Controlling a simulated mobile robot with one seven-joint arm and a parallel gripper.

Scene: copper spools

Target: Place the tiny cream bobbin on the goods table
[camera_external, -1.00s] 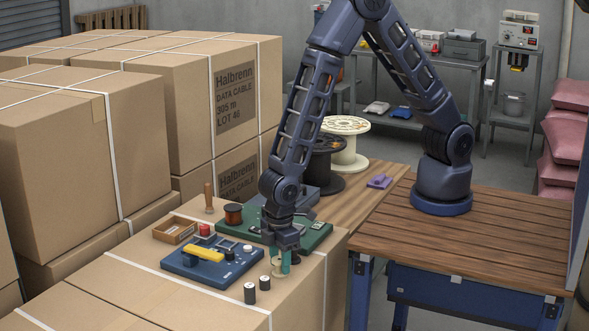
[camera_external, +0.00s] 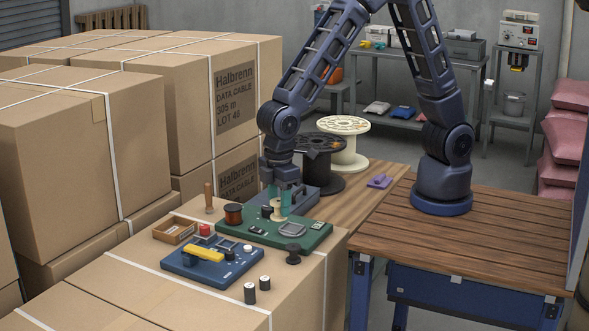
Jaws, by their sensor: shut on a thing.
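The tiny cream bobbin (camera_external: 278,210) is in my gripper (camera_external: 279,198), between its teal fingertips. My gripper points down and is shut on it, over the back part of a green board (camera_external: 310,239). I cannot tell whether the bobbin clears the board. A lighter wooden table top (camera_external: 358,207) lies to the right and behind. It bears a large cream spool (camera_external: 350,128), a large black spool (camera_external: 326,183) and a purple item (camera_external: 380,181). No label shows which surface is the goods table.
The green board and a blue board (camera_external: 225,277) lie on a cardboard box. Near them are a copper spool (camera_external: 233,214), a wooden tray (camera_external: 166,233), a small black spool (camera_external: 293,257) and two dark cylinders (camera_external: 250,293). A grey box (camera_external: 305,201) stands behind my gripper. The darker bench (camera_external: 480,240) has free room.

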